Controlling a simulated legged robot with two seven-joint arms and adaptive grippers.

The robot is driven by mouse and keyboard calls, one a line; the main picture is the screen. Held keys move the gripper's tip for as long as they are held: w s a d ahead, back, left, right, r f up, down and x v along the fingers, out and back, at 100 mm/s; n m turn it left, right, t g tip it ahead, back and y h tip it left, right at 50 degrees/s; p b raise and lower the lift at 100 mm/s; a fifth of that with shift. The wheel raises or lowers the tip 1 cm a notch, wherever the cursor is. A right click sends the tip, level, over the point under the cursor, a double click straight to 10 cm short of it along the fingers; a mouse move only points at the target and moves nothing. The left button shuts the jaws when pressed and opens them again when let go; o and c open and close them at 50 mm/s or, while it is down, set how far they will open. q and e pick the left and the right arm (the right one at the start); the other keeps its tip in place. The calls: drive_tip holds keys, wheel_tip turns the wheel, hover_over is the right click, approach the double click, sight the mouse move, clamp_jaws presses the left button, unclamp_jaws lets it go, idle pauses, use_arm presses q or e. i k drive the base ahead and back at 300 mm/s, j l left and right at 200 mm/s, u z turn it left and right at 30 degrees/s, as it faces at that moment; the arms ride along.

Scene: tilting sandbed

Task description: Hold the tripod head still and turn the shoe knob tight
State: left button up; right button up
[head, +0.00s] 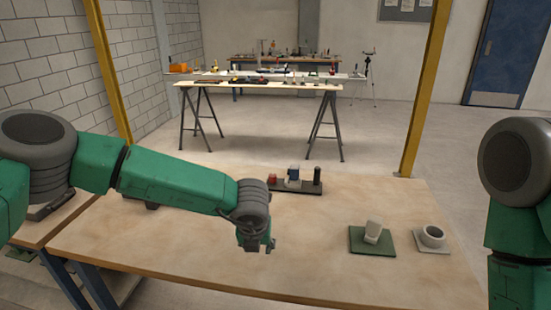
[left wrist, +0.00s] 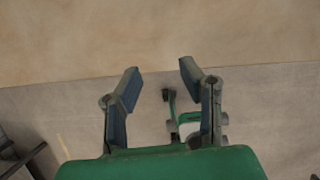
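My left gripper (head: 262,244) hangs over the near middle of the wooden table, pointing down. In the left wrist view, its two blue-padded fingers (left wrist: 160,80) stand apart with nothing held between them. A dark rack (head: 296,187) on the table, behind and right of my left gripper, bears a red piece (head: 272,179), a blue and white piece (head: 293,173) and a black upright piece (head: 317,176). I cannot tell which object here is the tripod head or its shoe knob. My right gripper is out of view; only my upper right arm shows at the right edge.
A pale block leans (head: 373,231) on a green mat (head: 386,248), and a white cup (head: 433,235) stands on a grey mat (head: 440,252) at right. The front table (head: 180,262) is otherwise mostly clear. Yellow posts (head: 424,90) rise behind it. A trestle table (head: 258,88) stands farther back.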

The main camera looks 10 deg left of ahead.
sight(272, 177)
drive_tip(key=i, duration=1.45)
